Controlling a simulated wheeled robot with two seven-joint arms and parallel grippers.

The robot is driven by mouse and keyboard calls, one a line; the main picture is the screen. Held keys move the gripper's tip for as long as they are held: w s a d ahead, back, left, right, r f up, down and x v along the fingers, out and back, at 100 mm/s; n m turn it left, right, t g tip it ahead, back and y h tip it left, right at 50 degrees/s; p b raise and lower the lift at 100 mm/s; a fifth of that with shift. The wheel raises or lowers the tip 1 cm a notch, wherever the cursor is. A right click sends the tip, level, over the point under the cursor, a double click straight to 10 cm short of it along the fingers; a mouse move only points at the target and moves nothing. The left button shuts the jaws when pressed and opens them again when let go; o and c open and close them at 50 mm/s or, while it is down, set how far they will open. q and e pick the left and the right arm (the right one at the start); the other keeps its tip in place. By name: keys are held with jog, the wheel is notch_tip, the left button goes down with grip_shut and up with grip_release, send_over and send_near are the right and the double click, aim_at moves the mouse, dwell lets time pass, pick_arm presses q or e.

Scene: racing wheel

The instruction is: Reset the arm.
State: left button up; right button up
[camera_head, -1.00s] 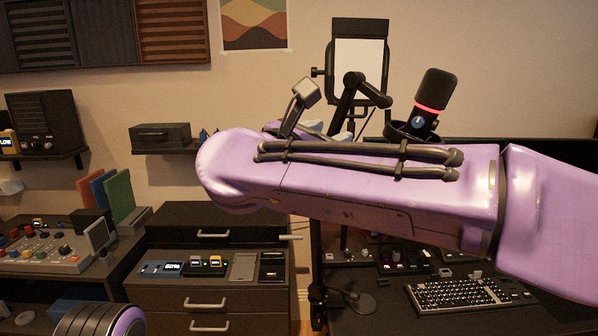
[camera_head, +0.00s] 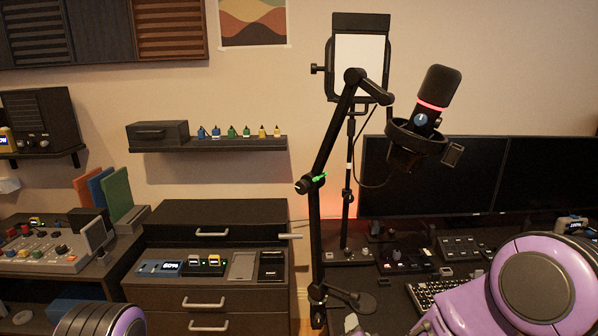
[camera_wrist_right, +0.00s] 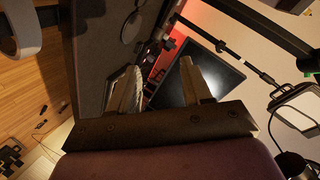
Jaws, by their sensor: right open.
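My right arm (camera_head: 530,285) is purple and shows at the lower right of the head view, in front of the desk and part of the keyboard. In the right wrist view my right gripper (camera_wrist_right: 160,82) is open, its two fingers apart with nothing held between them. A dark monitor shows behind the fingers. A small part of my left arm (camera_head: 100,322) shows at the bottom left of the head view; its gripper is out of view. A black microphone (camera_head: 421,115) with a red ring hangs on a black boom arm (camera_head: 333,145) with a green knob (camera_head: 318,178).
Two dark monitors (camera_head: 430,180) and a keyboard (camera_head: 428,294) are on the desk at the right. A drawer cabinet (camera_head: 212,298) stands at centre left. A wall shelf (camera_head: 235,145) holds several small coloured bottles. A control console (camera_head: 42,250) is at far left.

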jog(key=s+d+f+n+g, duration=0.35)
jog(key=s+d+f, duration=0.25)
jog(key=s+f, duration=0.5)
jog(key=s+d+f+g+h, duration=0.1)
jog(key=s+d+f+g, duration=0.2)
jog(key=s, duration=0.8)
jog(key=s+d+f+n+g+h, duration=0.1)
jog(key=s+d+f+g, duration=0.3)
jog(key=s+d+f, duration=0.3)
jog(key=s+f, duration=0.1)
jog(key=s, duration=0.3)
jog(key=shift+s+d, duration=0.3)
jog(key=shift+n, duration=0.25)
